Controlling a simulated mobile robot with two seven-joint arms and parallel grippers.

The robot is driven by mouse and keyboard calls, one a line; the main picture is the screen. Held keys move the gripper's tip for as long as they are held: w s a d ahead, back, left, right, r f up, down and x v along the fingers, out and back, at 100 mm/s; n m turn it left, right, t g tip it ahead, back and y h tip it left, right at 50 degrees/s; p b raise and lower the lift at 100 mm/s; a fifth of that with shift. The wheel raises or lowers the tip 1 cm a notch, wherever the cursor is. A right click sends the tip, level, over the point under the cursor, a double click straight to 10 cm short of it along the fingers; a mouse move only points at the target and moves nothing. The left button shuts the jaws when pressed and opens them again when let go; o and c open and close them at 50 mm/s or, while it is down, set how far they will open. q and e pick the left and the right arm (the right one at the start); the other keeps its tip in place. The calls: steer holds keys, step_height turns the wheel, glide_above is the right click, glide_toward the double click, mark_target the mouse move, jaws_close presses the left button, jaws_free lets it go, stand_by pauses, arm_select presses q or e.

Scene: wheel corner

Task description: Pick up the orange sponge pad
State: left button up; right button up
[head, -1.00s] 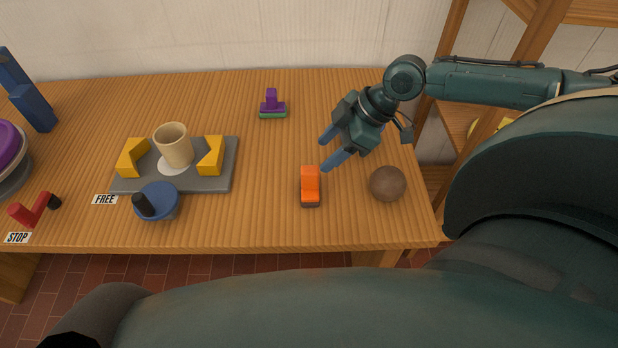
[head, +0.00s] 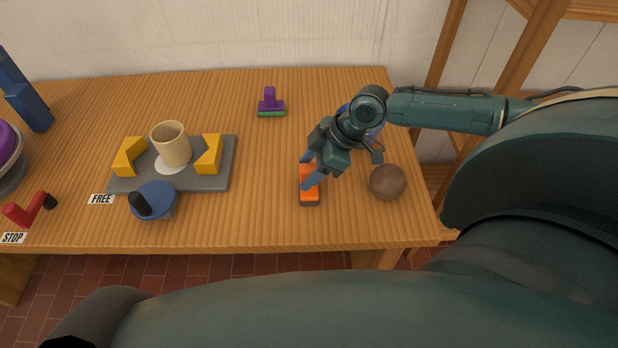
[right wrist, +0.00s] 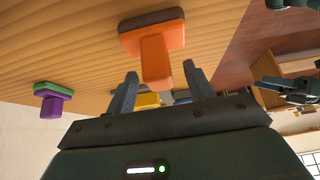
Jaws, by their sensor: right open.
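The orange sponge pad (head: 309,190) lies on the table, with an orange block-shaped grip on top and a dark layer underneath. I cannot see contact.
A brown ball (head: 388,182) lies right of the pad. A purple-and-green pad (head: 271,104) stands farther back. Left are a grey plate (head: 229,170) with yellow blocks, a beige cup (head: 171,144) and a blue crank wheel (head: 155,201). Table between plate and pad is clear.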

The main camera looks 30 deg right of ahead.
steer(key=shift+x, duration=1.05)
arm_select(q)
steer(key=shift+f, duration=0.1)
arm_select(e)
jaws_close()
steer(key=shift+r, duration=0.15)
step_height(320, 180, up, 9)
steer(key=shift+r+p, duration=0.1)
steer(key=shift+p, duration=0.3)
steer(key=shift+r, duration=0.35)
arm_select(q)
steer(key=r+p, duration=0.1)
steer(key=p, duration=0.1)
steer(key=a+r+p, duration=0.1)
steer(key=p, duration=0.2)
steer(key=r+g+y+p, duration=0.1)
steer(key=p, duration=0.1)
steer(key=shift+s+a, duration=0.4)
arm_select(e)
steer(key=s+a+r+m+t+h, duration=0.3)
steer(key=s+a+r+m+h, duration=0.1)
steer(key=r+m, duration=0.6)
steer(key=shift+a+m+h, duration=0.8)
steer(key=shift+a, duration=0.3)
